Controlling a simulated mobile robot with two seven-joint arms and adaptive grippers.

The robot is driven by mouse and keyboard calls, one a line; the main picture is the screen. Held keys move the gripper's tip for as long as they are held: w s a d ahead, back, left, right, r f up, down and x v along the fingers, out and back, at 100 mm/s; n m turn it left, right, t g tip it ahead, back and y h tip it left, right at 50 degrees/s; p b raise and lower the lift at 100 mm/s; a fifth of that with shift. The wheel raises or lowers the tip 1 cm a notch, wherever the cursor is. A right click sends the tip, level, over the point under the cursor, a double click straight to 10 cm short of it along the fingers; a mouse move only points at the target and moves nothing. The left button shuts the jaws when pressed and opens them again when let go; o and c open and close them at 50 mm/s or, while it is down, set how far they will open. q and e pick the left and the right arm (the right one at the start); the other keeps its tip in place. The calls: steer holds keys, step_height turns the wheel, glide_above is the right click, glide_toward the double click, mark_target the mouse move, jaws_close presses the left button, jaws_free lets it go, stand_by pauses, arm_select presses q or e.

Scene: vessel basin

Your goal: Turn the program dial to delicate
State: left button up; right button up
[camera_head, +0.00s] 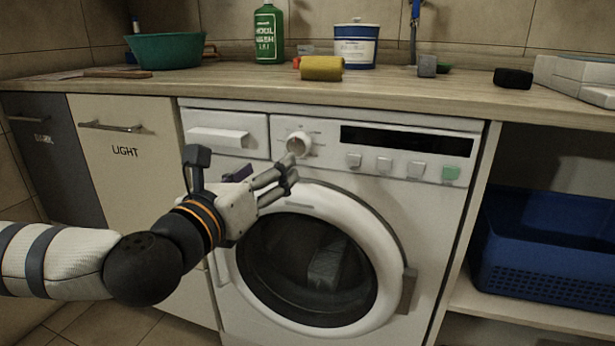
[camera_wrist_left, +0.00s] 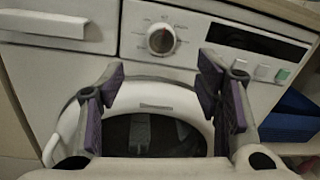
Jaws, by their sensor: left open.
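The program dial (camera_head: 298,144) is a round white knob on the upper panel of the white washing machine (camera_head: 225,116), between the detergent drawer and the dark display. In the left wrist view the dial (camera_wrist_left: 161,39) shows a reddish pointer mark near its top, with small markings around it too small to read. My left gripper (camera_head: 287,172) is just below the dial in the head view, apart from it. In the left wrist view the gripper (camera_wrist_left: 165,82) has its purple-padded fingers spread wide, with nothing between them and the dial beyond. My right gripper is not in view.
The detergent drawer (camera_head: 220,137) is left of the dial. Several square buttons (camera_head: 384,165) sit to the right under the display (camera_head: 407,141). The round door (camera_head: 310,260) lies below. The wooden counter (camera_head: 225,88) overhangs the panel. A blue basket (camera_head: 545,250) stands right.

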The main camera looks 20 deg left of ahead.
mark_target(296, 149)
arm_select(q)
steer(key=w, duration=0.7)
steer(key=w+d, duration=0.1)
steer(key=w, duration=0.2)
steer(key=shift+w+b, duration=0.2)
steer(key=shift+b, duration=0.15)
steer(key=c, duration=1.2)
